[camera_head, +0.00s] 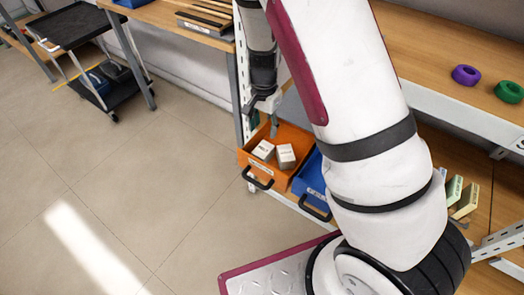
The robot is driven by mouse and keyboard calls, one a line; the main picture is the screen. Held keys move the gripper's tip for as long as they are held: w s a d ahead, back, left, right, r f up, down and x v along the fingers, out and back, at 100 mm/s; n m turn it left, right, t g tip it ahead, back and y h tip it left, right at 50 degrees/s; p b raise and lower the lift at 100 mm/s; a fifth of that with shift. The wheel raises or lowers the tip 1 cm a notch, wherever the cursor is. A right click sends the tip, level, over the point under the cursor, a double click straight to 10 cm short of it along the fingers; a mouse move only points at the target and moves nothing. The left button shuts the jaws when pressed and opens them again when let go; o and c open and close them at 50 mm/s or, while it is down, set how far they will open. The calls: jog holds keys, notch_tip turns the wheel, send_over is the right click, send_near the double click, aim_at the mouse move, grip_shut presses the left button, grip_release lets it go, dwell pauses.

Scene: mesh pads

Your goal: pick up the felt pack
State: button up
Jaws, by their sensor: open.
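Two small whitish box-shaped packs, one on the left (263,150) and one on the right (286,155), lie in the orange bin (257,170) on the lower shelf. Their labels are too small to read, so I cannot tell which is the felt pack. My gripper (264,114) is open above the back of the orange bin, apart from both packs. Its fingers point downward, and nothing shows between them. My arm covers much of the shelf to the right of the bin.
A blue bin (311,186) stands right of the orange one, partly behind my arm. More packs (463,197) stand on the right shelf. Purple (466,75) and green (509,92) rolls lie on the bench. A black cart (85,25) stands far left; the floor between is clear.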

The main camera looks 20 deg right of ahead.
aim_at(263, 149)
notch_tip(263, 149, down, 12)
jog(key=b, duration=0.3)
jog(key=shift+s+a+r, duration=0.1)
jog(key=shift+s+r, duration=0.05)
jog(key=shift+r, duration=0.1)
jog(key=c, duration=0.8)
